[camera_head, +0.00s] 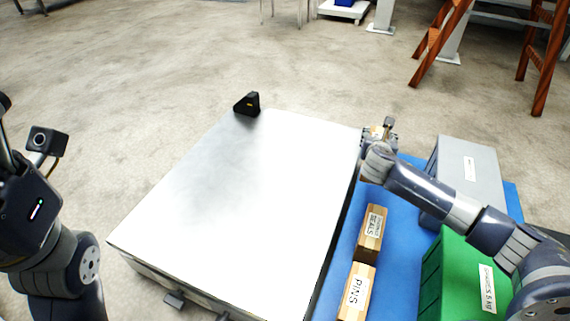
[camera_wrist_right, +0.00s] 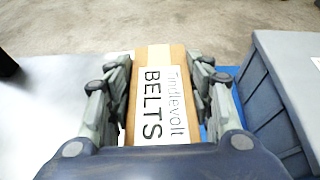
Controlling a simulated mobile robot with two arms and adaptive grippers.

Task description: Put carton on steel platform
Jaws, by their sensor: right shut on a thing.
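The carton labelled BELTS (camera_wrist_right: 153,66) is brown with a white label and sits between the fingers of my right gripper (camera_wrist_right: 158,90) in the right wrist view. My right gripper (camera_head: 380,134) is shut on it at the far right edge of the steel platform in the head view, where the gripper mostly hides the carton. The steel platform (camera_head: 245,190) is a broad, flat, bright metal top, bare except for a small black block at its far corner. I cannot tell whether the carton touches the surface below. My left arm shows at the left edge, but its fingers are not visible.
A carton labelled SEALS (camera_head: 370,232) and one labelled PINS (camera_head: 356,292) stand on a blue surface (camera_head: 398,225) right of the platform. A grey bin (camera_head: 466,165) and a green bin (camera_head: 462,275) stand further right. The black block (camera_head: 247,104) sits at the platform's far corner.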

